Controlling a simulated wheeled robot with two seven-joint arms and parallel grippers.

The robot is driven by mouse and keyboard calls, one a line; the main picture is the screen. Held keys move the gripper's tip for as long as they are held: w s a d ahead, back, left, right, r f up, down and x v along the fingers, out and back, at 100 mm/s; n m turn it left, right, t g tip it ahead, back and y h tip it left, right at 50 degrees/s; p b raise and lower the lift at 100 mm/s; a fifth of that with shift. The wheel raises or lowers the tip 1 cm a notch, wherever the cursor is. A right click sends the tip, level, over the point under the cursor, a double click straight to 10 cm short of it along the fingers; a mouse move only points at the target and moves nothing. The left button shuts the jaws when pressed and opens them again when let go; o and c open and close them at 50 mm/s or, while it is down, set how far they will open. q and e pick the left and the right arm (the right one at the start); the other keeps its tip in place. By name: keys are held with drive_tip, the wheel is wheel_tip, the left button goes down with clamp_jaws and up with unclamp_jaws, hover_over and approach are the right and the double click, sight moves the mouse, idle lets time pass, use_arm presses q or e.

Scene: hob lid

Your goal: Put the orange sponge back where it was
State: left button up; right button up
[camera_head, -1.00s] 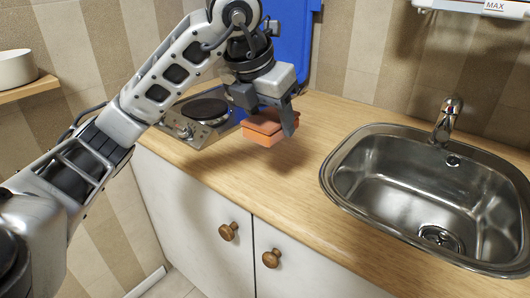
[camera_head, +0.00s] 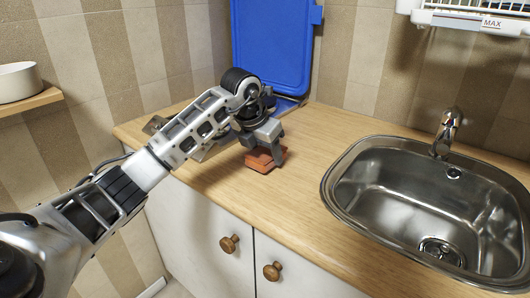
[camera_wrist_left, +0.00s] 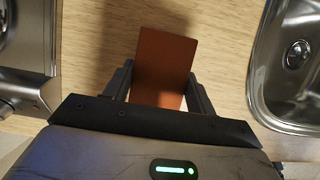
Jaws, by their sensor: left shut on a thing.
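The orange sponge (camera_head: 262,161) is low at the wooden counter, between the hob and the sink in the head view. I cannot tell whether it touches the wood. My left gripper (camera_head: 264,150) comes down on it from above and is shut on it. In the left wrist view the sponge (camera_wrist_left: 164,62) shows as a flat orange-brown block between the two fingers of the left gripper (camera_wrist_left: 160,90), with a shadow beside it on the wood. My right gripper is in neither view.
The sink (camera_head: 335,185) with its tap (camera_head: 446,132) lies to the right. The metal hob (camera_head: 158,124) is mostly hidden behind my left arm, with its raised blue lid (camera_head: 272,45) behind. The counter (camera_head: 310,135) is clear between sponge and sink.

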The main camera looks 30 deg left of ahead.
use_arm(q)
drive_tip(key=shift+f, duration=0.35)
drive_tip(key=shift+f, duration=0.15)
drive_tip(key=o, duration=0.9)
drive_tip(key=v, duration=1.2)
drive_tip(key=shift+s, duration=0.1)
